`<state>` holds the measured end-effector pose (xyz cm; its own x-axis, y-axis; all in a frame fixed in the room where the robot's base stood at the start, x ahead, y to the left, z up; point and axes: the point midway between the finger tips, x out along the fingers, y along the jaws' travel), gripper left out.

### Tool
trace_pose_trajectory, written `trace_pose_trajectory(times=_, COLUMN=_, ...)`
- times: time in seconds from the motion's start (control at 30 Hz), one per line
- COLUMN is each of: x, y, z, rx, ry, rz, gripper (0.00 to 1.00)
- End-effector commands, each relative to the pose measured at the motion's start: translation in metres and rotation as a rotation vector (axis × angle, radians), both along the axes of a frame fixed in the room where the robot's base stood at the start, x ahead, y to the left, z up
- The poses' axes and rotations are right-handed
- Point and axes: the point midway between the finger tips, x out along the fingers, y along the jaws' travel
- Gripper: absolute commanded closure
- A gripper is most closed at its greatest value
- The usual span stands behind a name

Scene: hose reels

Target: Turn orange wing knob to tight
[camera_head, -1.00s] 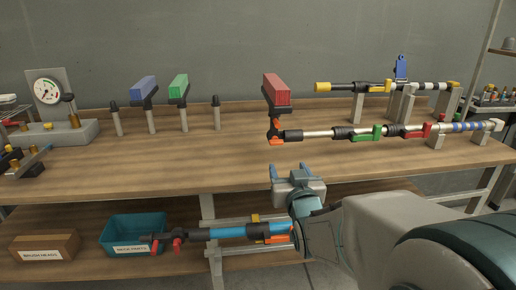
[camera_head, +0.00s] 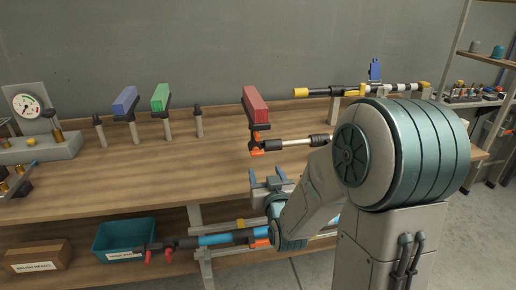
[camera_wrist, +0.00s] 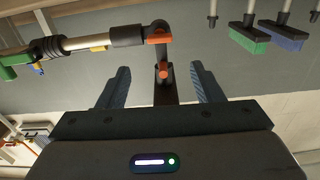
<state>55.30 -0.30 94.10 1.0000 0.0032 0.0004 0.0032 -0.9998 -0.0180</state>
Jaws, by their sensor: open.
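An orange wing knob (camera_head: 268,145) sits at the dark joint below the red brush head (camera_head: 255,105), at the near end of a silver pole (camera_head: 297,142). In the wrist view, orange parts of this joint (camera_wrist: 160,39) show between and beyond the fingers, with the pole running left. My gripper (camera_head: 267,178) is open and empty, in front of and below the joint in the head view. Its two blue-grey fingers (camera_wrist: 160,85) stand wide apart, not visibly touching the knob. I cannot read the knob's setting.
Blue (camera_head: 125,99) and green (camera_head: 160,97) brushes stand on posts at the left of the bench (camera_head: 110,185). A teal bin (camera_head: 123,238) is on the shelf below. The bench's front middle is clear.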

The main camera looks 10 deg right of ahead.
Motion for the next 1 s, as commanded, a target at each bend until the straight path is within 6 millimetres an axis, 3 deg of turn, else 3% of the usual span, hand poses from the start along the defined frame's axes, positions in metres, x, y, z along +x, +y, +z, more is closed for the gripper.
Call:
trace_pose_trajectory(times=0.5, x=0.016, y=0.001, z=0.002, rx=0.001, ry=0.005, rz=-0.003, gripper=0.4)
trace_pose_trajectory(times=0.8, x=0.074, y=0.0, z=0.0, rx=0.001, ry=-0.001, rz=-0.004, gripper=0.4)
trace_pose_trajectory(times=1.0, x=0.093, y=0.0, z=-0.001, rx=0.0, ry=-0.001, rz=-0.004, gripper=0.4)
